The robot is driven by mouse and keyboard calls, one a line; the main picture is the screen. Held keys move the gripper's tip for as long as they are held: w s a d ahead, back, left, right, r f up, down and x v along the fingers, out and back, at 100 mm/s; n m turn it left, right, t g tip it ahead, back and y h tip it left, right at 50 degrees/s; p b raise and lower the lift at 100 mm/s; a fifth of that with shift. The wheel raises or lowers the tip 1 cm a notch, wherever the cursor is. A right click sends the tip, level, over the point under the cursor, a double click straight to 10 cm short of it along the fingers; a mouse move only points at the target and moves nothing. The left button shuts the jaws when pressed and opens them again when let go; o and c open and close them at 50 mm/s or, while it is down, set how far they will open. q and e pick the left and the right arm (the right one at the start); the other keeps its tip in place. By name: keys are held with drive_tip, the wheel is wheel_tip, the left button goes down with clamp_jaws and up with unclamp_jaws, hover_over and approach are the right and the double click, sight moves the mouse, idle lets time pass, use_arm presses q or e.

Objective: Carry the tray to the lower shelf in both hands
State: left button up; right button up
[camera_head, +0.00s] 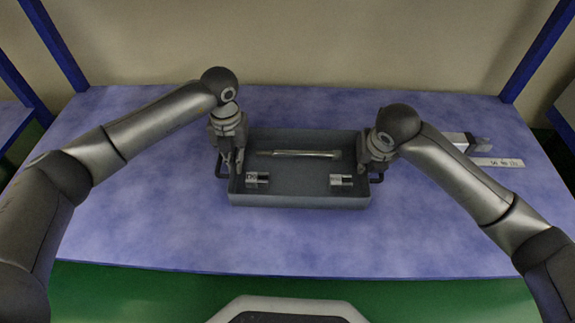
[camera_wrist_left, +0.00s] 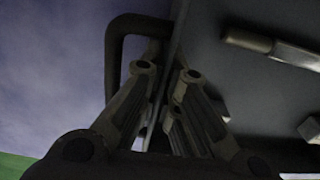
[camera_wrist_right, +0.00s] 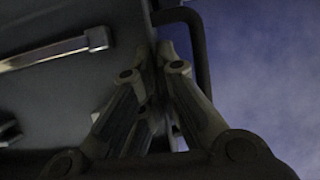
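The grey open tray (camera_head: 300,200) is on the blue tabletop, level, with a dark handle at each short end. It holds a long metal rod (camera_head: 298,153) and two small metal blocks, left (camera_head: 257,180) and right (camera_head: 341,180). My left gripper (camera_head: 230,168) points down at the left end; in the left wrist view its fingers (camera_wrist_left: 167,72) close on the wall beside the handle (camera_wrist_left: 115,50). My right gripper (camera_head: 374,170) is at the right end; its fingers (camera_wrist_right: 154,72) close on the wall beside the other handle (camera_wrist_right: 200,50). The fingertips are partly hidden.
The blue tabletop (camera_head: 150,220) has free room left of and in front of the tray. A grey block (camera_head: 458,141) and a white labelled strip (camera_head: 497,162) lie to the right, behind my right arm. Blue posts (camera_head: 545,50) rise at the back corners. The lower shelf cannot be made out.

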use_arm(q)
drive_tip(key=o, duration=0.4)
use_arm(e)
drive_tip(key=o, duration=0.4)
use_arm(q)
drive_tip(key=shift+o, duration=0.3)
use_arm(e)
drive_tip(key=shift+o, duration=0.3)
use_arm(q)
drive_tip(key=shift+r, duration=0.1)
use_arm(e)
drive_tip(key=shift+d+r, duration=0.1)
